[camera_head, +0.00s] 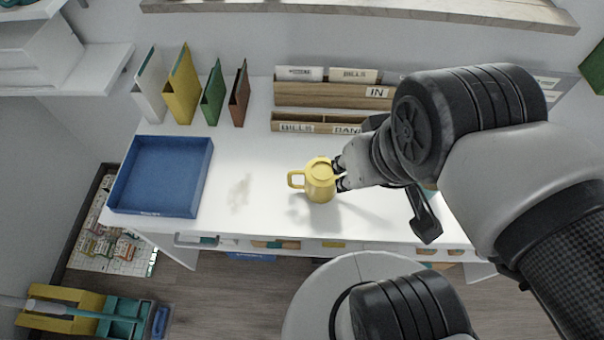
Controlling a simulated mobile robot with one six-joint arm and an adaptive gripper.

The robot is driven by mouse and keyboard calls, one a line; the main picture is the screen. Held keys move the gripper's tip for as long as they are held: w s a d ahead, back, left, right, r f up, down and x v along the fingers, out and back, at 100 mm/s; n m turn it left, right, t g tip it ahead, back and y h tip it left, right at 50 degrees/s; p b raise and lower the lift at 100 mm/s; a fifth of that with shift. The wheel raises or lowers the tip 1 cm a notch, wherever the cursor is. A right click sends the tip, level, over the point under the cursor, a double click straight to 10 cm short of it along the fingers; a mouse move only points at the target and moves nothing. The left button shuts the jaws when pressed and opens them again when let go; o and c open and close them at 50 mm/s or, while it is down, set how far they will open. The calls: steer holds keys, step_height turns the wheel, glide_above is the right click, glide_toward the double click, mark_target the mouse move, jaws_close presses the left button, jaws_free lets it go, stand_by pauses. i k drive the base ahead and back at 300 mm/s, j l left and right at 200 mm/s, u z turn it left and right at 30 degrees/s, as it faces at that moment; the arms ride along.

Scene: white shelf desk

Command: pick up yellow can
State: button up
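The yellow can (320,185) is a small lidded jug with a handle on its left side, over the white desk in the middle of the view. My gripper (341,174) comes in from the right, with its dark fingertips apart at the can's right edge. I cannot tell whether the fingers press on the can or only stand beside it. A shadow falls on the desk below the can. Whether its base touches the desk is unclear.
A blue tray (116,190) lies on the left of the white desk (235,158). Several upright folders (183,90) stand behind it. Wooden file boxes (325,93) stand at the back. A round white seat (310,300) is in front.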

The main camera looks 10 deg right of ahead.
mark_target(319, 187)
steer(key=z, duration=1.9)
steer(key=k+j+u, duration=0.1)
steer(key=u, duration=0.35)
steer(key=j+u, duration=0.15)
steer(key=u, duration=0.35)
steer(key=k+j+u, duration=0.1)
steer(key=u, duration=0.35)
steer(key=k+j+u, duration=0.2)
steer(key=j, duration=0.45)
steer(key=j+u, duration=0.25)
steer(key=j, duration=0.45)
